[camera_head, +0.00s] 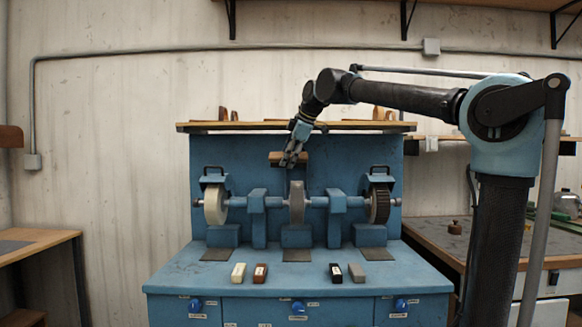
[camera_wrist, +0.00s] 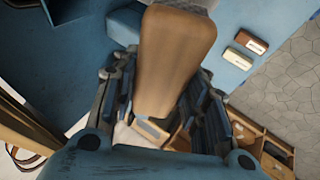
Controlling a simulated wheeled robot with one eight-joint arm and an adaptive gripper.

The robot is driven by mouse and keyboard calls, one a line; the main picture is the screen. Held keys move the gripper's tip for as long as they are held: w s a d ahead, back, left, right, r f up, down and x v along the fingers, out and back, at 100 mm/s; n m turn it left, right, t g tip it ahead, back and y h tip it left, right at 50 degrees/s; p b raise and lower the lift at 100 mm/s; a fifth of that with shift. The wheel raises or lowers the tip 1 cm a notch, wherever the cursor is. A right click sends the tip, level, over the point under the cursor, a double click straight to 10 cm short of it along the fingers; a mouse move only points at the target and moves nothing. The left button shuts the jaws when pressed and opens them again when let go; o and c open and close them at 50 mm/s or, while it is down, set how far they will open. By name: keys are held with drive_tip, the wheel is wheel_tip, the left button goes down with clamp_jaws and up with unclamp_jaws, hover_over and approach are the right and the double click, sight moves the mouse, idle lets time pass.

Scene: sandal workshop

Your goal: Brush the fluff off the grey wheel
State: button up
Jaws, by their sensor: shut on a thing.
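The grey wheel (camera_head: 297,202) is the middle wheel on the shaft of the blue machine. Any fluff on it is too small to make out. My gripper (camera_head: 292,158) is above this wheel, apart from it as far as I can tell. In the wrist view my gripper (camera_wrist: 158,108) is shut on a tan wooden brush (camera_wrist: 175,60), whose wide wooden body sticks out past the fingers. The brush also shows as a brown block beside the fingertips in the head view (camera_head: 275,157). Its bristles are hidden.
A cream wheel (camera_head: 215,205) sits left on the shaft and a dark bristly wheel (camera_head: 379,205) right. Several small bars, including a cream one (camera_head: 239,272) and a black one (camera_head: 335,273), lie on the machine's front top (camera_head: 300,288). A wooden shelf (camera_head: 230,126) runs behind.

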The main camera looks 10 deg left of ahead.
sight(301, 185)
drive_tip(key=shift+f, duration=0.1)
drive_tip(key=w+f, duration=0.3)
drive_tip(key=f, duration=0.3)
drive_tip(key=shift+w+a, duration=0.15)
drive_tip(key=shift+a, duration=0.25)
drive_tip(key=shift+w+a+f, duration=0.1)
drive_tip(key=shift+w+f, duration=0.3)
drive_tip(key=shift+f, duration=0.4)
idle(1.2)
drive_tip(key=shift+w+d+r, duration=0.1)
drive_tip(key=shift+w+d, duration=0.05)
drive_tip(key=shift+d, duration=0.6)
drive_tip(key=shift+w+d, duration=0.15)
drive_tip(key=shift+d, duration=0.6)
drive_tip(key=shift+w+d, duration=0.25)
drive_tip(key=shift+d, duration=0.5)
drive_tip(key=shift+w+d, duration=0.2)
drive_tip(key=shift+d, duration=0.55)
drive_tip(key=shift+a, duration=0.1)
drive_tip(key=a, duration=0.3)
drive_tip(key=s+a, duration=0.1)
drive_tip(key=a, duration=0.1)
drive_tip(key=shift+s+a, duration=0.2)
drive_tip(key=shift+a, duration=0.2)
